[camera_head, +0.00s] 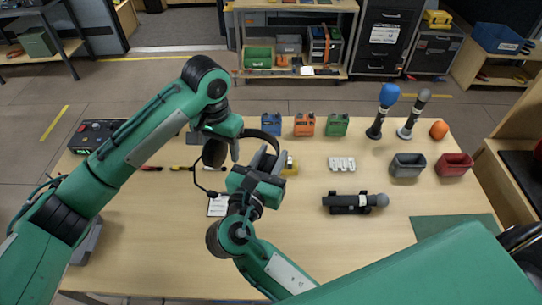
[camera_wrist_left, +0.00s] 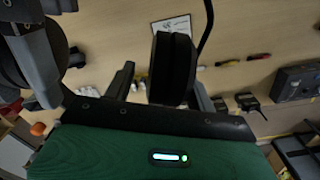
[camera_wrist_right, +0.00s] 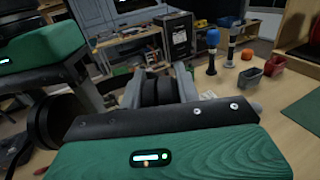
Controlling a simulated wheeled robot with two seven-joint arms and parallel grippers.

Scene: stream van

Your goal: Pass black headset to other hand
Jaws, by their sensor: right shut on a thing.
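The black headset (camera_head: 214,153) is held in the air above the table, between my two grippers. My right gripper (camera_head: 268,162) is shut on one of its ear cups; in the right wrist view that cup (camera_wrist_right: 158,91) sits between the fingers. My left gripper (camera_head: 222,148) is around the other ear cup; in the left wrist view this cup (camera_wrist_left: 173,68) stands between the open fingers, with a gap on its left side. The thin mic boom hangs below the left cup. The headband is partly hidden by the grippers in the head view.
Two microphones, grey (camera_head: 407,166) and red (camera_head: 453,166) bins are at right. A dark microphone (camera_head: 350,202) lies mid-table. A black box (camera_head: 97,136) is at back left.

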